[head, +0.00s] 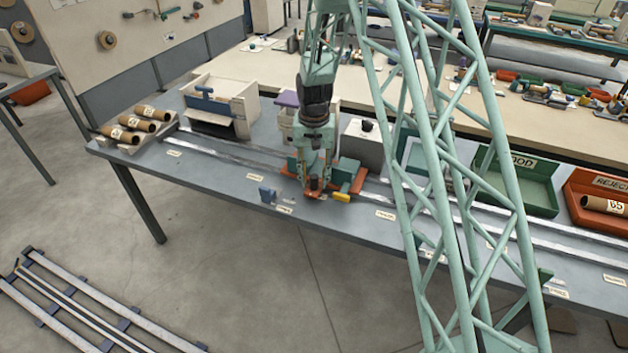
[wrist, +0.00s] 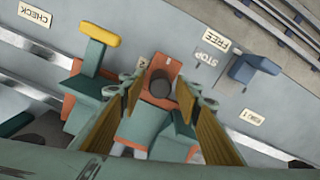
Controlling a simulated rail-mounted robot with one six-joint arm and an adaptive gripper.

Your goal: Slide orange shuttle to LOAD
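The orange shuttle (head: 356,181) sits on the metal rails (head: 235,152) of the grey bench, below my gripper (head: 315,180). In the wrist view the shuttle (wrist: 172,67) carries a dark round knob (wrist: 160,84), green blocks and a yellow-ended lever (wrist: 100,36). My gripper (wrist: 160,90) is open, with one finger on each side of the knob and visible gaps between. I cannot tell how far down the fingers reach beside the knob. No label reading LOAD is legible in either view.
A CHECK label (wrist: 36,14) lies at the other side. Cardboard tubes (head: 130,124) rest at the left end; the GOOD (head: 525,190) and REJECT trays (head: 583,214) stand right.

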